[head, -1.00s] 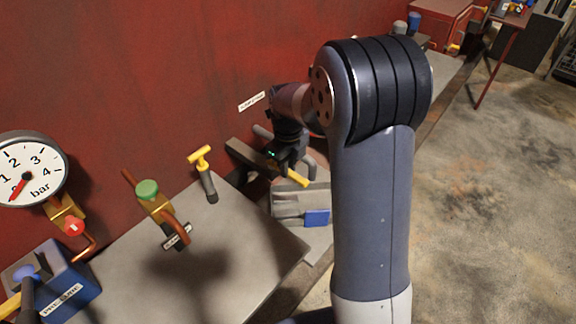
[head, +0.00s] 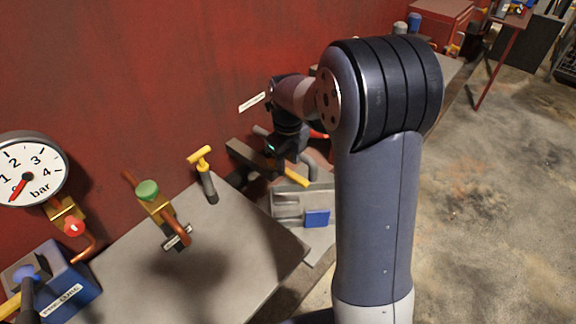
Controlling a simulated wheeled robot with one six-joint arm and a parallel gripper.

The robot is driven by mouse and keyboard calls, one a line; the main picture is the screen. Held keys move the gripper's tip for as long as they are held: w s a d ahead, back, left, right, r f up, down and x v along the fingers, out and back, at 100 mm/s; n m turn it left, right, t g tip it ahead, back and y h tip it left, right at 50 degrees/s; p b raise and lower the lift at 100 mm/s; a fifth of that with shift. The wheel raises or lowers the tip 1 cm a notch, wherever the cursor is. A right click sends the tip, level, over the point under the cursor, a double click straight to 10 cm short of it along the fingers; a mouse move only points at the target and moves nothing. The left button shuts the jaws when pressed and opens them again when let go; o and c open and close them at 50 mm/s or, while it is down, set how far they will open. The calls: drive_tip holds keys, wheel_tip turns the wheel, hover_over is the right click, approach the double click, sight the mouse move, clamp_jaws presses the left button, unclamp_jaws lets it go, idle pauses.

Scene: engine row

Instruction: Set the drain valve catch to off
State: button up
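My gripper (head: 287,163) is at the back of the bench, by the red wall, just above a dark bar with a yellow end (head: 291,177). Its fingers are small and dark, so I cannot tell whether they are open or shut, or whether they touch the bar. The yellow-ended bar may be the drain valve catch; the wall label (head: 252,102) above it is too small to read. Its off position cannot be made out. My arm hides the area to the right of the gripper.
A grey fixture with a blue block (head: 316,218) stands just below the gripper. To the left are a yellow T-handle (head: 200,155), a green-capped valve (head: 147,190), a pressure gauge (head: 30,170) and a blue box (head: 62,287). The plate (head: 225,265) in front is largely clear.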

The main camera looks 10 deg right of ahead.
sight(288, 171)
wheel_tip(288, 171, up, 9)
drive_tip(key=shift+f, duration=0.2)
idle(0.3)
wheel_tip(288, 171, down, 11)
drive_tip(key=shift+r, duration=0.1)
idle(0.3)
drive_tip(key=shift+w+d, duration=0.1)
drive_tip(key=shift+d, duration=0.1)
drive_tip(key=shift+a, duration=0.15)
